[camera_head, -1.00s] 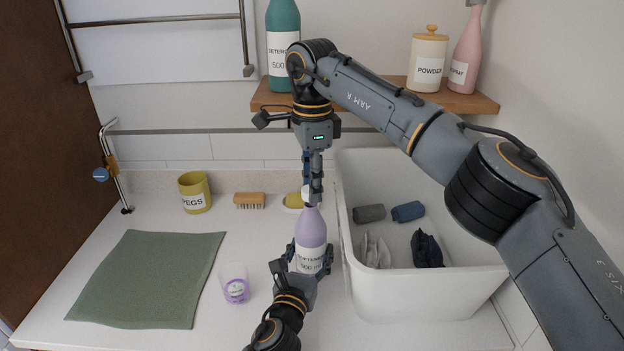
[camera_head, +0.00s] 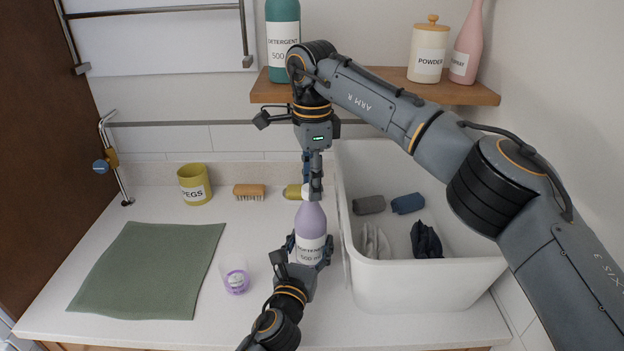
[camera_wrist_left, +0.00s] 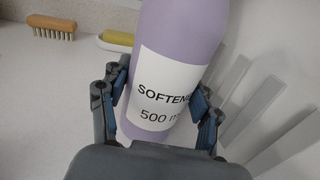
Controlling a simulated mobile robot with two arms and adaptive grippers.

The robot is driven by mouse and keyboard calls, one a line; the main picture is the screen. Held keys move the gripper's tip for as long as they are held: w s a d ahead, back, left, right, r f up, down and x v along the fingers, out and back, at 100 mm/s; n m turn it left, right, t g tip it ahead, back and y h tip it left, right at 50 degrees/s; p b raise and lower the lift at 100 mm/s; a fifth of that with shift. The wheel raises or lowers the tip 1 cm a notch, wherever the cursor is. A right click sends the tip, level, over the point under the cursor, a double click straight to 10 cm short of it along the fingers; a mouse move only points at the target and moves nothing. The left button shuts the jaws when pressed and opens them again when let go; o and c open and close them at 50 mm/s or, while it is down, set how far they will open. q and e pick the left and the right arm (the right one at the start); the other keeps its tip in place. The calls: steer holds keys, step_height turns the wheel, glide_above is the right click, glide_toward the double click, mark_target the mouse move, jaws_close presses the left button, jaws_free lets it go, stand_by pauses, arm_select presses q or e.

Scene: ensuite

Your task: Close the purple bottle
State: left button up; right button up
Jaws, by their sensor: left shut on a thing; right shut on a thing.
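The purple bottle (camera_head: 311,222), with a white softener label, stands upright on the counter beside the sink. My left gripper (camera_head: 308,252) is shut around its lower body; in the left wrist view the fingers flank the bottle (camera_wrist_left: 183,40) on both sides. My right gripper (camera_head: 313,190) points straight down over the bottle's top and is shut on a white cap (camera_head: 306,192), mostly hidden by the fingers. The cap is at the bottle's neck; I cannot tell whether it is seated.
A white sink (camera_head: 420,285) with several dark and grey cloths is to the right. A small clear cup (camera_head: 236,277), green mat (camera_head: 150,270), yellow pegs pot (camera_head: 194,184), brush (camera_head: 249,191) and soap dish (camera_head: 292,192) are on the counter. A shelf (camera_head: 375,94) holds containers above.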

steer(key=shift+f, duration=0.55)
